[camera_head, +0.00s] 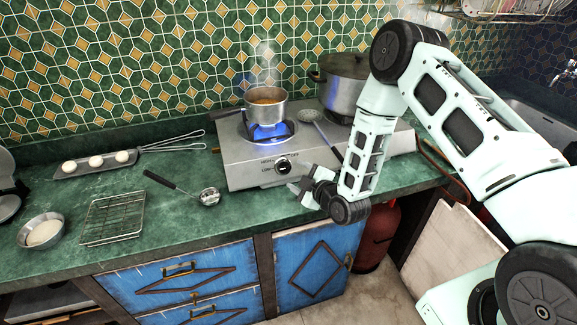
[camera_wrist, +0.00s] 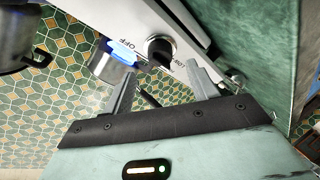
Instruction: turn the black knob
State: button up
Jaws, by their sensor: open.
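The black knob (camera_head: 283,167) sits on the front panel of a silver gas hotplate (camera_head: 240,160), with small markings around it. In the wrist view the knob (camera_wrist: 160,50) shows beyond my fingertips, between their lines, with "OFF" printed beside it. My gripper (camera_head: 298,187) is just in front of the panel, slightly right of and below the knob. In the wrist view my gripper (camera_wrist: 161,71) has its two grey fingers apart with nothing between them. The knob appears free of the fingers, though the exact distance is hard to tell.
A steaming saucepan (camera_head: 265,105) stands over a blue flame (camera_head: 268,131). A large lidded pot (camera_head: 343,85) stands behind my forearm. A skimmer (camera_head: 311,115) lies on the hotplate. A ladle (camera_head: 208,196), wire rack (camera_head: 112,218) and bowl (camera_head: 42,232) lie left on the green counter.

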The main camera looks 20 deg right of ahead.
aim_at(287, 169)
jog(key=p+x, duration=0.1)
jog(key=x, duration=0.4)
jog(key=shift+w+a+f, duration=0.1)
jog(key=shift+w, duration=0.3)
jog(key=shift+c, duration=0.2)
jog(key=c, duration=0.9)
